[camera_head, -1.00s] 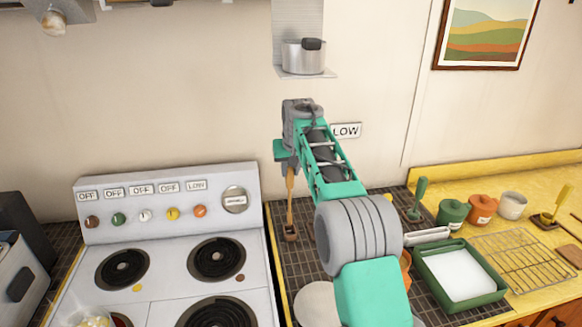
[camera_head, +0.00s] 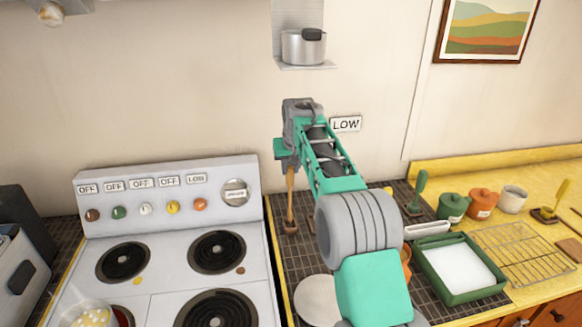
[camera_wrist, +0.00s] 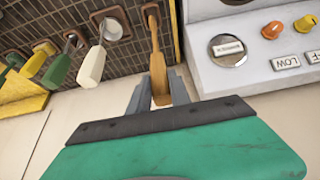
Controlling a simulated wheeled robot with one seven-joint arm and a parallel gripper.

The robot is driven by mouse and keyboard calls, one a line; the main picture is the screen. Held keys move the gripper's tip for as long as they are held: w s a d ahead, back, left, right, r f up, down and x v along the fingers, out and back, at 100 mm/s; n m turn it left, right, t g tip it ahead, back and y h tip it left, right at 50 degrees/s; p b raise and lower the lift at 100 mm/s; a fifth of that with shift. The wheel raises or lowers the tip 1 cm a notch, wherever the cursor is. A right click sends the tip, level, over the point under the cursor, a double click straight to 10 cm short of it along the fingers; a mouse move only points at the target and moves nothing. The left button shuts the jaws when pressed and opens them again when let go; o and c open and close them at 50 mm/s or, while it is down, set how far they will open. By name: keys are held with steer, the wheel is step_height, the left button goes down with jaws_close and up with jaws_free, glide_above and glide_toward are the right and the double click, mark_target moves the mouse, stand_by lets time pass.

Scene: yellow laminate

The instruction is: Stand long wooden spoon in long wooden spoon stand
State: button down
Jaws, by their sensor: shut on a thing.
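The long wooden spoon (camera_head: 291,195) hangs upright below my gripper (camera_head: 288,165), which is shut on it. In the wrist view the spoon (camera_wrist: 157,48) runs from between my fingertips (camera_wrist: 159,97) toward a small wooden stand (camera_wrist: 151,12) on the dark tiled counter. The spoon's lower end is at this stand, which also shows in the head view (camera_head: 291,229), just right of the stove. I cannot tell whether the end is inside the stand or only over it. My gripper partly hides the spoon's upper end.
The stove (camera_head: 170,270) is close on the left. In the wrist view, a white-handled utensil (camera_wrist: 92,66) and a green-handled one (camera_wrist: 58,70) stand in neighbouring holders. A round plate (camera_head: 317,300) lies in front, and a green tray (camera_head: 459,268) is at the right.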

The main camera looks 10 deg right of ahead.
mark_target(290, 177)
steer(key=shift+f, duration=0.5)
stand_by(0.8)
steer(key=shift+f, duration=0.3)
stand_by(0.3)
steer(key=shift+f, duration=0.4)
steer(key=shift+f+b, duration=0.6)
steer(key=shift+f, duration=0.25)
steer(key=c, duration=1.9)
jaws_free()
